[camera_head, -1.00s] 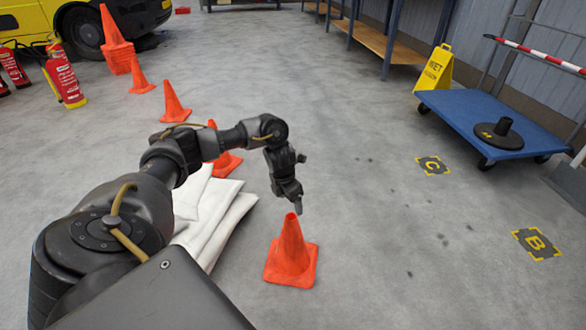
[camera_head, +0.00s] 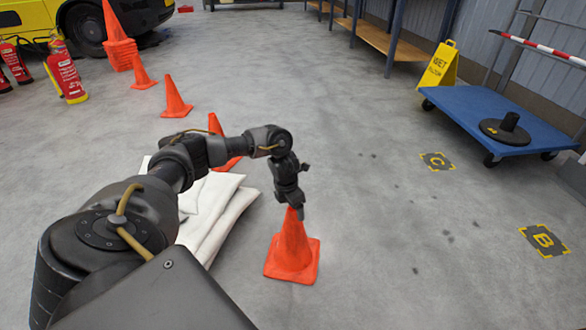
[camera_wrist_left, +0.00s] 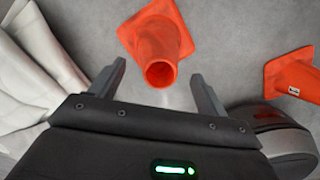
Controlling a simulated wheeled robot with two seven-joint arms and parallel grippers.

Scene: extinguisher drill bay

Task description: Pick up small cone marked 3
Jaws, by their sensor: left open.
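An orange cone (camera_head: 292,250) stands upright on the floor in front of me. No number can be read on it. My left gripper (camera_head: 299,212) is at its tip, pointing down, and covers part of the top. In the left wrist view the cone's open top (camera_wrist_left: 160,73) shows between and just beyond the two open fingers (camera_wrist_left: 158,78), with a gap on either side. Nothing is held. My right gripper is not in view.
White folded sacks (camera_head: 215,215) lie left of the cone. Another cone (camera_head: 220,145) stands partly behind my arm, with more cones (camera_head: 174,100) further back. A labelled cone (camera_wrist_left: 291,75) shows right in the wrist view. A blue cart (camera_head: 490,120) stands right; floor between is clear.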

